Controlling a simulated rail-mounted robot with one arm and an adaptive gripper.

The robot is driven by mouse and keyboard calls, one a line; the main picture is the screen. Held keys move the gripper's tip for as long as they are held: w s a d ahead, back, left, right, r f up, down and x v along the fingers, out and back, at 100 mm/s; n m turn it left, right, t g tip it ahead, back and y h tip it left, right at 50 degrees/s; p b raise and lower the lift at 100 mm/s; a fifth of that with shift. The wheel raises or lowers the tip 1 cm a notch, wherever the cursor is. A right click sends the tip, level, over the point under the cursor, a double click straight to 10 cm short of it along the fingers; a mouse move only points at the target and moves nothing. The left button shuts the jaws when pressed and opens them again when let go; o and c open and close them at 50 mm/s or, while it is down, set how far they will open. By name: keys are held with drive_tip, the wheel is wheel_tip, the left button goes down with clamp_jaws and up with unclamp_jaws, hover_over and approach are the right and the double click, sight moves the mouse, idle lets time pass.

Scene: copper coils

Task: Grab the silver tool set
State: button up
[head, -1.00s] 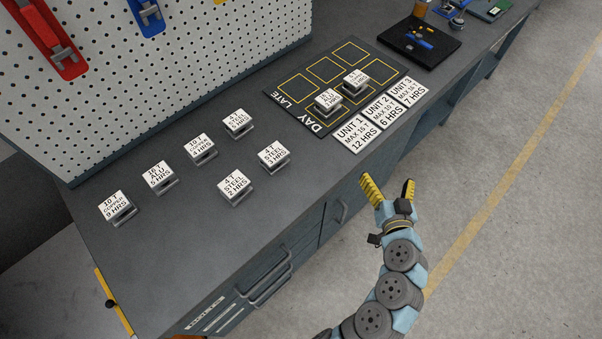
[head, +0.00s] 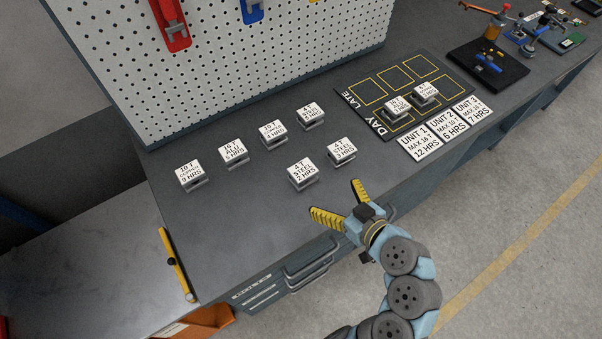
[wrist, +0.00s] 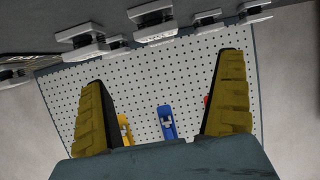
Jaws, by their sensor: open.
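No object in view is clearly recognisable as a silver tool set. Silver-grey metal pieces sit in the red holder (head: 169,18) and blue holder (head: 252,10) on the pegboard. In the wrist view a blue holder (wrist: 166,121) and a yellow one (wrist: 125,129) show between the fingers, with a bit of red beside the right finger. My gripper (head: 334,196) is open and empty at the bench's front edge, in front of the labelled blocks. In the wrist view my gripper (wrist: 163,68) points toward the pegboard, which appears upside down.
Several white-labelled metal blocks, including a steel one (head: 303,175), stand on the dark bench (head: 240,237). Two more stand on the black DAY/LATE board (head: 364,93). Unit cards (head: 442,130) lie before it. A black tray (head: 488,64) is farther right. The bench's front left is clear.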

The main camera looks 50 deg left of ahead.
approach(303, 170)
drive_tip(key=x, duration=0.3)
drive_tip(key=shift+s+a+f+b, duration=0.15)
drive_tip(key=shift+a+f+b, duration=0.1)
drive_tip(key=shift+a+b, duration=0.15)
drive_tip(key=shift+w+b+x, duration=0.15)
drive_tip(key=shift+x, duration=1.45)
drive_tip(key=shift+w+b+x, duration=0.15)
drive_tip(key=shift+x, duration=1.45)
drive_tip(key=shift+r, duration=0.1)
drive_tip(key=shift+c, duration=0.3)
drive_tip(key=c, duration=1.2)
